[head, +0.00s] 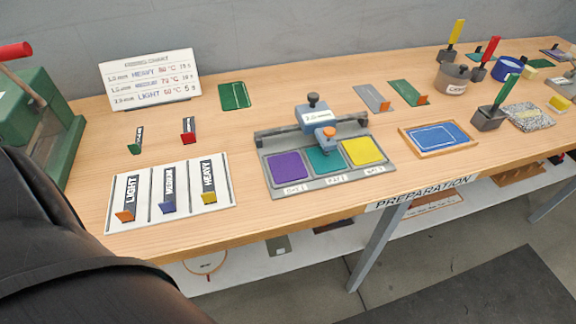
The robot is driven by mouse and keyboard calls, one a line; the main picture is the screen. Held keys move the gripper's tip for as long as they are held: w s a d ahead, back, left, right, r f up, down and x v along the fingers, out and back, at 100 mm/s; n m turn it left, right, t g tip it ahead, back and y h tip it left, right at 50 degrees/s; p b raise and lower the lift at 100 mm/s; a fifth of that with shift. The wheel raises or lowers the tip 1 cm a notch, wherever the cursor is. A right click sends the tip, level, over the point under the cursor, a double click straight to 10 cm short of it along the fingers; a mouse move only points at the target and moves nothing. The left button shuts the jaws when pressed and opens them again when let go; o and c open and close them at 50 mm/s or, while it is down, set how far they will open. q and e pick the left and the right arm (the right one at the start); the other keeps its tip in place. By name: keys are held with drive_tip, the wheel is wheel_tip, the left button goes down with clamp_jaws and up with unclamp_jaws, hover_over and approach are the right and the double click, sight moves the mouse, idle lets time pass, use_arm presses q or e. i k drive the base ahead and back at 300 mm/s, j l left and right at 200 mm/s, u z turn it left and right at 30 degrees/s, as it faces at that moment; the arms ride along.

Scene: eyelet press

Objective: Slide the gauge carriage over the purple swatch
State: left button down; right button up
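The gauge (276,185) is a grey base with a rail along its back, standing on the bench. Its carriage (313,117) is blue-grey with a dark knob on top and an orange-tipped part at the front. The carriage sits near the middle of the rail, and its front part reaches over the back of the teal swatch (325,162). The purple swatch (287,168) lies to the left, uncovered. The yellow swatch (362,152) lies to the right, also uncovered. A dark arm of mine fills the lower left. Neither gripper shows.
A green press (40,125) with a red handle is at the far left. A blue framed screen (437,136) is to the right. A sign (150,78) stands behind. Bare wood surrounds the gauge.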

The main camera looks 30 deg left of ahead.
sight(312, 117)
drive_tip(key=i+j+u, duration=0.1)
drive_tip(key=u, duration=0.95)
drive_tip(key=j, duration=0.1)
